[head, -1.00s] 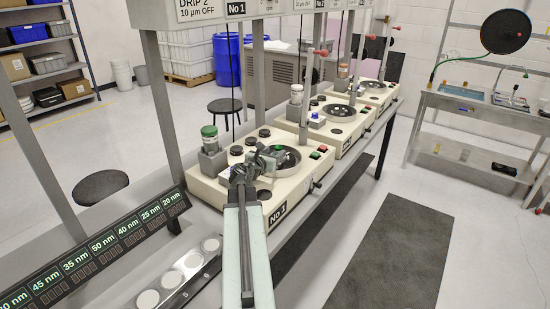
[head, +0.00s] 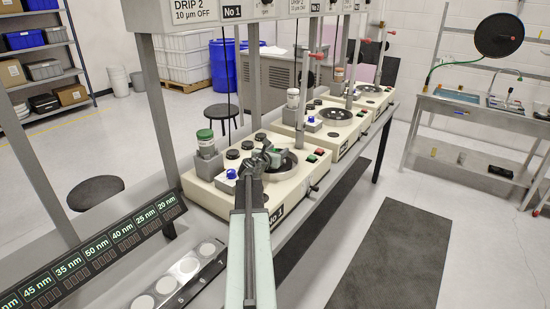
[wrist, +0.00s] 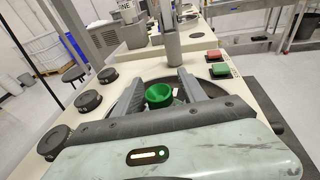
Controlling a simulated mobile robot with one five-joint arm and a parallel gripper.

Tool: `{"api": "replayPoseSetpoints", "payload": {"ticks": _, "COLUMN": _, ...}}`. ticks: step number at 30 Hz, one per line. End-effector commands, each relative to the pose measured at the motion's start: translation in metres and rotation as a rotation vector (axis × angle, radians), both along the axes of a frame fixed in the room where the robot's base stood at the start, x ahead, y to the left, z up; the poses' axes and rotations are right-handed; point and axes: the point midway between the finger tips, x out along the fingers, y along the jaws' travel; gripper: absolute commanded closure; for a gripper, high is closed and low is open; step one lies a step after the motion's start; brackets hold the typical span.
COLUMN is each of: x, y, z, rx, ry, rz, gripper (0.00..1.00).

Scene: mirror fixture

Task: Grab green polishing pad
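A small round green piece, which looks like the green polishing pad (wrist: 158,95), sits over the dark round plate of the near machine in the wrist view. It shows a hollow, cup-like top. My gripper (wrist: 160,90) is open, with one grey finger on each side of it. Gaps show between it and the fingers. In the head view my gripper (head: 270,158) is over the dark plate (head: 289,163) of machine No 1, and only a bit of green shows there. How far the fingertips reach down is hard to tell.
Black knobs (wrist: 88,101) line the left of the machine top; green and red buttons (wrist: 221,70) are at the right. A grey post (wrist: 169,40) rises beyond the plate. A green-capped bottle (head: 205,136) and a blue knob (head: 231,174) stand left of my gripper.

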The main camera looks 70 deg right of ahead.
Motion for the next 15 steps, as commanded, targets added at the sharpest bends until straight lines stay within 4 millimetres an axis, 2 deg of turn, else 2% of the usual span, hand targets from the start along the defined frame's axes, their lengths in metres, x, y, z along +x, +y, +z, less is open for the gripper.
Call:
{"api": "replayPoseSetpoints", "payload": {"ticks": 1, "x": -0.0001, "y": 0.0001, "z": 0.0001, "rx": 0.000, "ry": 0.000, "rz": 0.000, "gripper": 0.67}}
{"api": "replayPoseSetpoints", "payload": {"ticks": 4, "x": -0.0002, "y": 0.0001, "z": 0.0001, "rx": 0.000, "ry": 0.000, "rz": 0.000, "gripper": 0.95}}
{"api": "replayPoseSetpoints", "payload": {"ticks": 5, "x": -0.0003, "y": 0.0001, "z": 0.0001, "rx": 0.000, "ry": 0.000, "rz": 0.000, "gripper": 1.00}}
{"api": "replayPoseSetpoints", "payload": {"ticks": 15, "x": -0.0007, "y": -0.0001, "z": 0.0037, "rx": 0.000, "ry": 0.000, "rz": -0.001, "gripper": 1.00}}
